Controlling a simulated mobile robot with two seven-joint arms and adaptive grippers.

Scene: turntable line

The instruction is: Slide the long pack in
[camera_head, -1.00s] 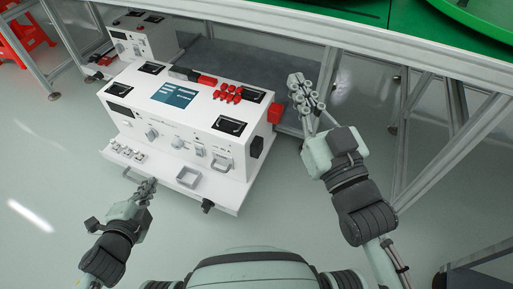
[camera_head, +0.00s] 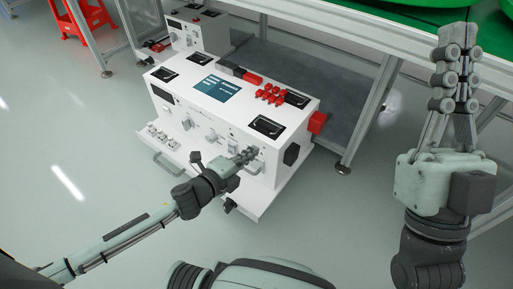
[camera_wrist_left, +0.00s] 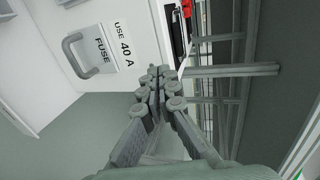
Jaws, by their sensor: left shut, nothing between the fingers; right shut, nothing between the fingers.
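I cannot tell which part is the long pack; a dark block with a red end (camera_head: 240,73) lies on top at the back. My left gripper (camera_head: 249,155) is shut and empty at the right part of the front. In the left wrist view its fingertips (camera_wrist_left: 158,80) are beside a panel labelled FUSE with a grey handle (camera_wrist_left: 88,55). My right gripper (camera_head: 457,60) is shut and empty, to the right of the machine.
Red pieces (camera_head: 272,95) are on the machine's top and a red block (camera_head: 317,122) on its right side. A metal table frame (camera_head: 372,110) stands to the right. A smaller white box (camera_head: 197,35) and a red stool (camera_head: 82,18) are behind. The floor at left is clear.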

